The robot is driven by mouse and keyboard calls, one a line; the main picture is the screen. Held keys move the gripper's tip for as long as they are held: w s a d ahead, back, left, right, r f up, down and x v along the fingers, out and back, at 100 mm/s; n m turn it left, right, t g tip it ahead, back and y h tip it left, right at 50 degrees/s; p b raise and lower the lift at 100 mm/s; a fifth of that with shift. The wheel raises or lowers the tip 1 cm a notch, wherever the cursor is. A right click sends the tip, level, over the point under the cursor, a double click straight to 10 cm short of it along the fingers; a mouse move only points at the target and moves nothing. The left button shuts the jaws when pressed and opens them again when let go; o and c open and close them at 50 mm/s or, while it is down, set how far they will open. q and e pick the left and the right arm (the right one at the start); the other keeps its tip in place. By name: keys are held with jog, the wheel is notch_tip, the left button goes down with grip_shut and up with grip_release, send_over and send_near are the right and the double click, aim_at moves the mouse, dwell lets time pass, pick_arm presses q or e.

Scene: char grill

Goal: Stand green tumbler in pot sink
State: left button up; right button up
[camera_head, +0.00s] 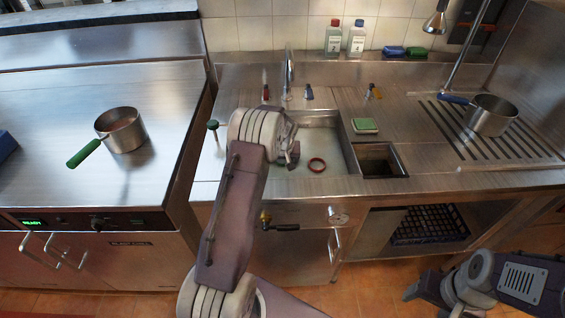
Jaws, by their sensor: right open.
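The pot sink (334,179) is a steel basin in the middle of the counter. My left arm reaches over its left part, and my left gripper (291,153) is low over the basin, mostly hidden behind its own wrist. I cannot tell whether it is open or shut, or whether it holds anything. I cannot make out a green tumbler for certain. A small green-topped item (212,125) stands at the counter's left edge, beside the sink. My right gripper (414,287) is open and empty at the lower right, in front of the counter and far from the sink.
A red ring (317,164) lies in the basin. A green sponge (365,126) sits on the ledge right of it, near a small square well (380,162). A tap (288,72) rises behind. Pots stand on the left counter (121,130) and right drainer (490,117).

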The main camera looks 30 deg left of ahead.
pick_arm(q)
jog(key=v, duration=1.1)
jog(key=shift+r+p, duration=0.3)
jog(key=shift+p, duration=0.05)
jog(key=shift+s, duration=0.1)
jog(key=d+r+m+p, duration=0.1)
jog(key=d+r+p, duration=0.1)
jog(key=d+r, duration=0.3)
jog(key=shift+m+h, duration=0.7)
jog(key=s+d, duration=0.2)
jog(key=s+d+r+p, duration=0.1)
jog(key=s+d, duration=0.1)
jog(key=s, duration=0.1)
jog(key=s+d+r+p, duration=0.1)
jog(key=s+d, duration=0.1)
jog(key=s, duration=0.1)
jog(key=shift+s, duration=0.25)
jog(key=s+d+f+m+g, duration=0.1)
jog(key=s+d+f+m, duration=0.1)
jog(key=s, duration=0.6)
jog(key=s+d+f+m+g+h, duration=0.1)
jog(key=s+d+f, duration=0.1)
jog(key=s, duration=0.6)
jog(key=shift+f+m+g+p, duration=0.3)
jog(key=shift+f+m+p, duration=0.15)
jog(key=shift+f, duration=0.45)
